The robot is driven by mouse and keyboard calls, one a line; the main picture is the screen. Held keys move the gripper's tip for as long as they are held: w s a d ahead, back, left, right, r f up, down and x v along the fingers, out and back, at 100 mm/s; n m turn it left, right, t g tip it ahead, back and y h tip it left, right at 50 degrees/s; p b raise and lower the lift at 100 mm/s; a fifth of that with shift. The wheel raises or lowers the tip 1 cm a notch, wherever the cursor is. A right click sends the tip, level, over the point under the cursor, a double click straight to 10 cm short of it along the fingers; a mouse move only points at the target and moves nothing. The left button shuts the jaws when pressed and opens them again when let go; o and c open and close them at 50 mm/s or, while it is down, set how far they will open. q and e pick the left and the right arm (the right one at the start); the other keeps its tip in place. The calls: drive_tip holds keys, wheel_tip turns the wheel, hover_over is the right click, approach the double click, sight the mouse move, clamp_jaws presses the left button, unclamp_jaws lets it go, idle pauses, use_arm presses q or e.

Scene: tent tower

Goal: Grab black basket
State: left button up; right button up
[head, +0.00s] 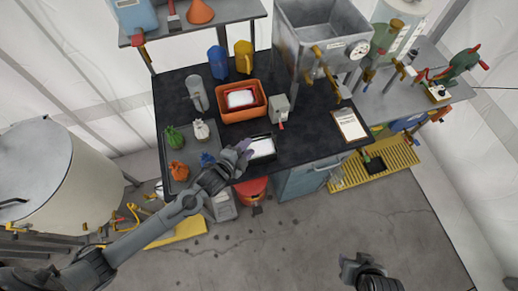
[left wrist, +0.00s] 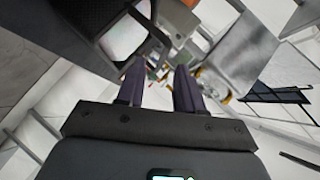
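The black basket (head: 272,156) sits at the front edge of the black worktop and holds something white. In the left wrist view, the black basket (left wrist: 92,14) with its white contents shows at the upper left, beyond my fingers. My left gripper (head: 244,150) is just left of the basket's left side in the head view. Its two dark fingers (left wrist: 160,84) stand apart with nothing visible between them. Whether a finger touches the rim is not clear. My right gripper (head: 356,266) is low at the bottom right, over the floor, far from the basket; its finger gap is not clear.
An orange basket (head: 240,112) stands behind the black one. A small grey device (head: 279,109) and a clipboard (head: 350,124) are to the right. Small green, white, orange and blue bags (head: 175,139) lie left. A large metal tank (head: 322,40) stands at the back right.

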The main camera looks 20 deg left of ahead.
use_arm(q)
hover_over(259, 147)
drive_tip(key=shift+s+a+f+p, duration=0.1)
drive_tip(key=shift+a+f+p, duration=0.15)
drive_tip(key=shift+f, duration=0.3)
drive_tip(key=shift+a+f+p, duration=0.15)
drive_tip(key=shift+a+f, duration=0.05)
drive_tip(key=shift+f, duration=0.3)
clamp_jaws()
idle(0.8)
drive_tip(key=shift+r, duration=0.15)
